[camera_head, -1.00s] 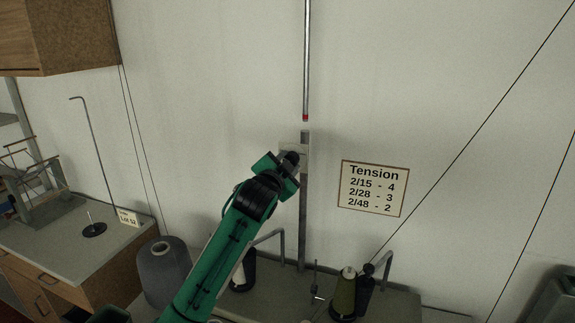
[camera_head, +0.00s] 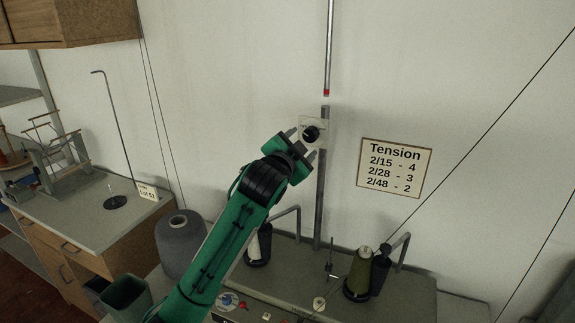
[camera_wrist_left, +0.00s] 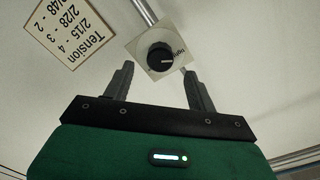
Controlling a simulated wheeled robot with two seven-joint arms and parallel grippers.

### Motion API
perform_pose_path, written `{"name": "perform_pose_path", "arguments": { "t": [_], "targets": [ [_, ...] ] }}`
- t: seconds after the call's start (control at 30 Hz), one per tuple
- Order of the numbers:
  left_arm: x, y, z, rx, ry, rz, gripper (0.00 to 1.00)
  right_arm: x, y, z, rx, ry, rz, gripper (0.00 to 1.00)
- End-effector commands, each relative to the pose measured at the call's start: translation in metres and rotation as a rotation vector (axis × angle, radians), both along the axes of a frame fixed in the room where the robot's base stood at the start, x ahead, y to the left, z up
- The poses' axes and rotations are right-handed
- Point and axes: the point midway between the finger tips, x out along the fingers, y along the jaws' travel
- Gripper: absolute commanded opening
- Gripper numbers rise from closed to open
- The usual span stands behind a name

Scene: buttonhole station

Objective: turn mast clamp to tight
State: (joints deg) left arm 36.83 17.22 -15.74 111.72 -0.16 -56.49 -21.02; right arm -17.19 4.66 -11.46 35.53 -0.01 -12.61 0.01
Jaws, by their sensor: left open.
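The mast clamp is a round black knob (camera_head: 311,134) on a pale square plate (camera_head: 304,121) fixed to the grey mast (camera_head: 321,190). In the left wrist view the knob (camera_wrist_left: 160,57) shows whole, with a white pointer line towards the right, on the side of the plate's printed word, which seems to read "tight". My left gripper (camera_head: 301,145) is open and empty, just below and left of the knob in the head view. In the wrist view its fingertips (camera_wrist_left: 158,70) stand apart, short of the knob, which appears between and beyond them. My right gripper is not in view.
A "Tension" card (camera_head: 394,168) hangs on the wall right of the mast. Below are a grey yarn cone (camera_head: 181,243), an olive cone (camera_head: 359,272) and bent metal arms. The wall around the knob is clear.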

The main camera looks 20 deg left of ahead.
Motion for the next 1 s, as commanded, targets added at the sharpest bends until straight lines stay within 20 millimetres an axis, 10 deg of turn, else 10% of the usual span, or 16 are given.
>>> {"name": "perform_pose_path", "arguments": {
  "t": [0.43, 1.0],
  "targets": [
    [-0.080, 0.004, -0.001, 0.001, -0.003, 0.000, 0.57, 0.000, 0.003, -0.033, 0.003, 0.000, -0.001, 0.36],
    [-0.091, 0.004, 0.001, -0.001, 0.001, 0.000, 0.57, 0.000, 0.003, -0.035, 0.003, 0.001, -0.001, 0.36]
  ]
}}
